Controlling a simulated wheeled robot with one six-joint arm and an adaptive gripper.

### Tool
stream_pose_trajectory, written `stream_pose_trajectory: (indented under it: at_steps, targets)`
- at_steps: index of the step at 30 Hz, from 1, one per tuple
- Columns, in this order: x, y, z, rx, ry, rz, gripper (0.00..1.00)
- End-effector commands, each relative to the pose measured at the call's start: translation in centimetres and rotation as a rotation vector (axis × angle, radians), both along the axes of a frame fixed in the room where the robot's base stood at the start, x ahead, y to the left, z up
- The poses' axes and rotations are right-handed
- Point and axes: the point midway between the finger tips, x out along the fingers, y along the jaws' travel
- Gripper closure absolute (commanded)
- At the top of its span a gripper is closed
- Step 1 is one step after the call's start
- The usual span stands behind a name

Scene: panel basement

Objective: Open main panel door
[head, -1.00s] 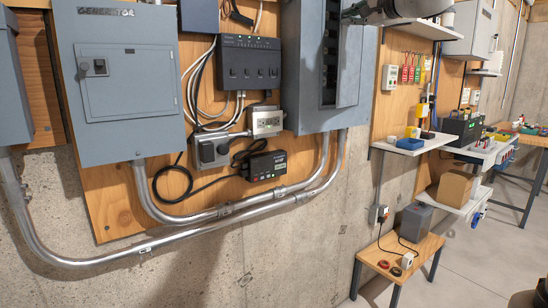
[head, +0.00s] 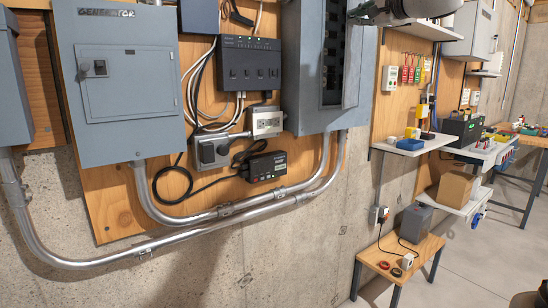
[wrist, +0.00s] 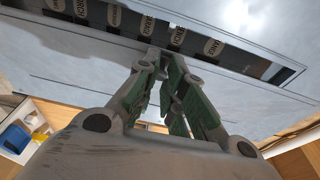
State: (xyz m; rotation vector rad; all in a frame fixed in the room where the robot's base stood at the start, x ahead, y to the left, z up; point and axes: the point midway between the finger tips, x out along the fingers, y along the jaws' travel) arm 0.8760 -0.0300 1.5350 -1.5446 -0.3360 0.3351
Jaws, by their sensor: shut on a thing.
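The main panel (head: 303,80) is a tall grey box on the plywood, at the top centre of the head view. My gripper (head: 362,10) is at the top edge of the head view, near the door's upper part. In the wrist view its fingers (wrist: 165,62) are closed in on the door at their tips; the exact contact is hard to see. Labelled breakers (wrist: 180,36) show beyond the fingers.
The grey generator panel (head: 130,100) is shut at the left. A black box (head: 250,62) and metal conduits (head: 235,212) lie between and below the panels. A shelf (head: 415,146) with small items juts out at the right, above a low wooden bench (head: 400,258).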

Motion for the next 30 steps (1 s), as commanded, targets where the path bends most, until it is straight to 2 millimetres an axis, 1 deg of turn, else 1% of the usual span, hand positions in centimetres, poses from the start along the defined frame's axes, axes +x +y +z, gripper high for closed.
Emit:
stream_pose_trajectory:
  at_steps: [1, 7, 18, 30]
  targets:
    - [0.0, 0.1, -0.3, -0.001, 0.005, 0.003, 1.0]
    - [0.0, 0.0, -0.3, 0.0, 0.005, 0.003, 1.0]
    - [-0.5, -1.4, -0.3, -0.001, 0.005, 0.001, 1.0]
    - [-0.6, -1.6, -0.3, -0.001, 0.005, 0.001, 1.0]
